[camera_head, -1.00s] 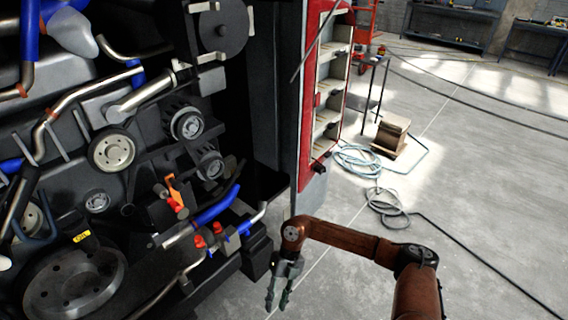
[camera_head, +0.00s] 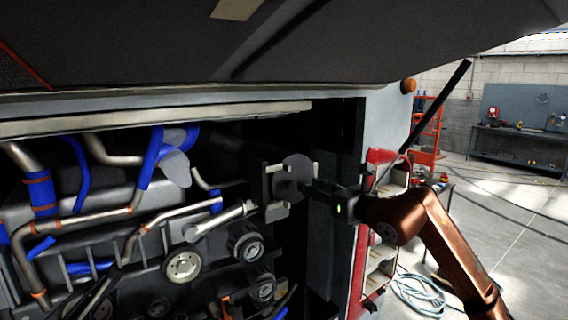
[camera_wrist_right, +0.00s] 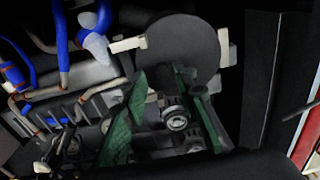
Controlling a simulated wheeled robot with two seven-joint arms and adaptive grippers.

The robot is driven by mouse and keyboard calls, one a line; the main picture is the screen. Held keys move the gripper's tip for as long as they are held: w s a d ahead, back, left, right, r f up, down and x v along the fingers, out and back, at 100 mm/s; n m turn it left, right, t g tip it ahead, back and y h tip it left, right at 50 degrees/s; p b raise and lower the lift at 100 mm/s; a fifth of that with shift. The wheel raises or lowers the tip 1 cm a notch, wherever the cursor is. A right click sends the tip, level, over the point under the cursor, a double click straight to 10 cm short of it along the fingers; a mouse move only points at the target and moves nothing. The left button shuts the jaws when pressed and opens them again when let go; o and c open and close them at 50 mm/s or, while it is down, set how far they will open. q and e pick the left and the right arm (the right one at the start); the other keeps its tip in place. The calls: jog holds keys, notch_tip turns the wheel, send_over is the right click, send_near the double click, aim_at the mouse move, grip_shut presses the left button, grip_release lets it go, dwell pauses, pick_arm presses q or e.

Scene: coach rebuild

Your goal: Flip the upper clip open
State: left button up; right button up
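A dark round disc (camera_head: 296,168) sits in a bracket in the engine bay, with pale beige clips at its edge. The beige clip (camera_head: 274,168) at its upper left looks like the upper clip; it also shows in the right wrist view as a pale bar (camera_wrist_right: 127,45) left of the disc. I cannot tell surely whether it is shut. My right gripper (camera_head: 305,187) reaches in from the right, in front of the disc's lower right. In the right wrist view its green fingers (camera_wrist_right: 162,82) are apart with nothing held between them. My left gripper is out of view.
Another pale clip (camera_head: 276,211) is lower on the bracket. A silver pipe (camera_head: 218,222) and pulleys (camera_head: 183,265) lie below left. The raised dark hatch (camera_head: 330,45) overhangs the bay. A red cabinet (camera_head: 362,262) stands right of the opening.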

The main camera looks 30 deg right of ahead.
aim_at(290, 168)
jog(key=shift+t+y, duration=0.3)
jog(key=w+r, duration=0.1)
jog(key=w, duration=0.1)
jog(key=w+a+r+p, duration=0.1)
jog(key=w, duration=0.1)
jog(key=w+a+r+p, duration=0.1)
jog(key=shift+w+r, duration=0.15)
jog(key=shift+w, duration=0.25)
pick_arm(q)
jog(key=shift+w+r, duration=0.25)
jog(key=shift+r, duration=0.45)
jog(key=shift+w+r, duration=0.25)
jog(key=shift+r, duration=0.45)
pick_arm(e)
jog(key=shift+w, duration=0.75)
jog(key=shift+c, duration=0.4)
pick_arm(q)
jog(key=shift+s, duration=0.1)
pick_arm(e)
grip_shut()
